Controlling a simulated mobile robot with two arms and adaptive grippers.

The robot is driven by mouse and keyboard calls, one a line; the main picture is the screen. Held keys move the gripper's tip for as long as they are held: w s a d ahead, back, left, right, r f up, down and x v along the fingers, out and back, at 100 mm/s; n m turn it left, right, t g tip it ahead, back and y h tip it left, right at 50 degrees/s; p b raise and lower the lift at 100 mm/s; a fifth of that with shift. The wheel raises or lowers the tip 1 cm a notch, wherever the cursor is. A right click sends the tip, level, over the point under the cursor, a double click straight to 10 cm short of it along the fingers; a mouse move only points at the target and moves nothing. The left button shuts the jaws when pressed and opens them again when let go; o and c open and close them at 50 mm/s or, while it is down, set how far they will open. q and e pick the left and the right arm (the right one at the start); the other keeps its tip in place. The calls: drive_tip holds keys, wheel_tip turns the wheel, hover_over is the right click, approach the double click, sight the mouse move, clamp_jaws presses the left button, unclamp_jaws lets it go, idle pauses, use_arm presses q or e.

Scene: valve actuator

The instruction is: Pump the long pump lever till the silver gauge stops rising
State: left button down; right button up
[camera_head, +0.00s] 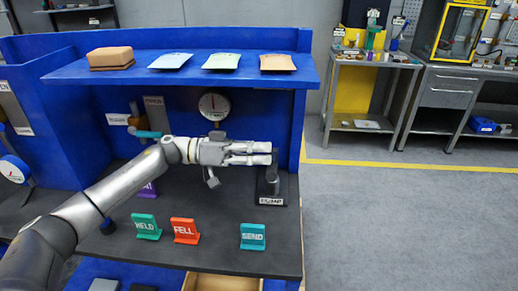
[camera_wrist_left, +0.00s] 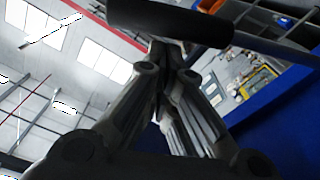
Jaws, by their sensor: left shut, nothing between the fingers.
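The dark pump (camera_head: 269,185) stands at the right end of the bench, behind a label reading PUMP. My left gripper (camera_head: 268,154) points right, with its fingertips at the upper part of the pump; I cannot tell if they touch. The fingers are shut and empty. In the left wrist view, a dark rounded bar (camera_wrist_left: 170,20), seemingly the pump lever, crosses just beyond the fingertips (camera_wrist_left: 165,60). The round white-faced gauge (camera_head: 214,106) is on the blue back panel above my gripper; its reading is too small to tell. My right gripper is not in view.
Tags reading HELD (camera_head: 146,227), FELL (camera_head: 185,231) and SEND (camera_head: 253,236) stand on the dark bench (camera_head: 215,248). A blue shelf (camera_head: 130,77) above holds a brown block (camera_head: 111,57) and several pads. A teal-handled lever (camera_head: 147,134) is behind my arm. Floor at right is clear.

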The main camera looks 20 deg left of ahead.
use_arm(q)
drive_tip(key=shift+s+f, duration=0.1)
drive_tip(key=s+d+f+m+b, duration=0.1)
drive_tip(key=s+f+m+b, duration=0.2)
drive_tip(key=f, duration=0.8)
drive_tip(key=shift+s+m+b, duration=0.35)
drive_tip(key=shift+s+m, duration=0.05)
drive_tip(key=shift+m, duration=0.4)
drive_tip(key=shift+f, duration=0.1)
wheel_tip(320, 180, up, 5)
drive_tip(key=p, duration=0.5)
drive_tip(key=b+v, duration=0.3)
drive_tip(key=v, duration=0.8)
